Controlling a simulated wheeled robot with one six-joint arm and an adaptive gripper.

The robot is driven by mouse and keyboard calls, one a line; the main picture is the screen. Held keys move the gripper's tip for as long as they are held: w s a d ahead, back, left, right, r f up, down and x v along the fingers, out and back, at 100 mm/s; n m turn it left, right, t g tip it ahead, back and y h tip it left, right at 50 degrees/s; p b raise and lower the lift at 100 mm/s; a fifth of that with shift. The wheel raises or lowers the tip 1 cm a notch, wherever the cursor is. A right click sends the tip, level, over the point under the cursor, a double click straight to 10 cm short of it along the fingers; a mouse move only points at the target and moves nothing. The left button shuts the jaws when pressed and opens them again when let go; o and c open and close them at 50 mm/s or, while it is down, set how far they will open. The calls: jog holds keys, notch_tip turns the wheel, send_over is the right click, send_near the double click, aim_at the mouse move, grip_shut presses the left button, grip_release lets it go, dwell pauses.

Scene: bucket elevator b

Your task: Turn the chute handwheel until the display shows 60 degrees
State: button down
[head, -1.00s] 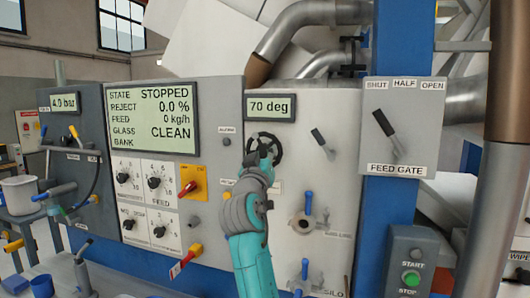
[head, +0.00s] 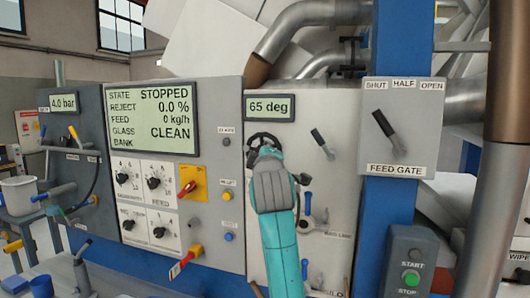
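The chute handwheel (head: 262,137) is a black wheel on the light grey panel, just below its small display. The display (head: 270,107) reads 65 deg. My arm reaches up from below in teal and grey, and its end (head: 268,155) is at the lower part of the wheel. The upper rim of the wheel shows above my wrist.
A larger screen (head: 152,118) at left reads STOPPED, 0.0 %, 0 kg/h, CLEAN. A black lever (head: 322,144) and a blue-handled valve (head: 307,204) are right of my arm. The feed gate lever (head: 385,131) is further right. Knobs and a red-handled switch (head: 187,189) lie left.

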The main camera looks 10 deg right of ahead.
jog(key=n, duration=0.2)
jog(key=n+g+y, duration=0.1)
jog(key=n, duration=0.1)
jog(key=shift+n+g, duration=0.3)
jog(key=n+g, duration=0.2)
jog(key=n, duration=0.2)
jog(key=shift+h, duration=0.3)
jog(key=shift+n, duration=0.4)
jog(key=c, duration=1.3)
grip_release()
jog(key=v, duration=1.2)
jog(key=shift+r, duration=0.15)
